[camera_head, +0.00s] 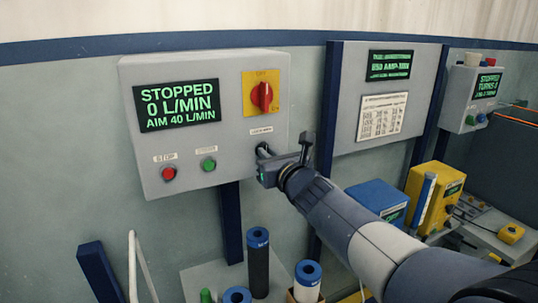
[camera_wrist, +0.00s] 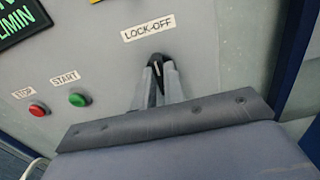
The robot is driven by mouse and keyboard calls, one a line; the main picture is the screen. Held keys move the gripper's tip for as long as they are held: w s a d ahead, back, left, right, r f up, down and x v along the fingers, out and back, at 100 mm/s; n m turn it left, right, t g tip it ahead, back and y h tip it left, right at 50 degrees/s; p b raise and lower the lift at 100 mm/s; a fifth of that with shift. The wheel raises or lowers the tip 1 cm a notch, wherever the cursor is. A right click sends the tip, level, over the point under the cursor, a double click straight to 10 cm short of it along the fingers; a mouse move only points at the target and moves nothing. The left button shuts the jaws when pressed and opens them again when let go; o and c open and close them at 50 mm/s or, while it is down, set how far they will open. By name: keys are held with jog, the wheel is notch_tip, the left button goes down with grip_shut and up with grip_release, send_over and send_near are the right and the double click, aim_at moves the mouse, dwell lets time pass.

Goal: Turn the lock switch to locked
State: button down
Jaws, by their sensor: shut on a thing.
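The lock switch (camera_wrist: 156,62) is a small black knob with a pale line on it, set in the grey control box (camera_head: 215,200) under a "LOCK-OFF" label (camera_wrist: 150,29). In the wrist view my gripper (camera_wrist: 157,80) has its two grey fingers closed on the knob from both sides. The pale line looks near upright, tilted slightly. In the head view my gripper (camera_head: 263,155) reaches the lower right of the box and hides most of the switch.
The box carries a screen (camera_head: 178,105) reading "STOPPED 0 L/MIN AIM 40 L/MIN", a red rotary switch (camera_head: 262,96) on yellow, a red stop button (camera_head: 169,173) and a green start button (camera_head: 209,164). Blue-topped cylinders (camera_head: 258,262) stand below. A blue post (camera_head: 327,150) stands to the right.

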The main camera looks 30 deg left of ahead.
dwell(0.4)
jog(key=m, duration=1.7)
jog(key=shift+w+d+f+m, duration=0.15)
jog(key=shift+w+f+m, duration=0.1)
jog(key=shift+m, duration=0.15)
dwell(0.3)
jog(key=c, duration=1.5)
grip_release()
jog(key=shift+s+d, duration=0.1)
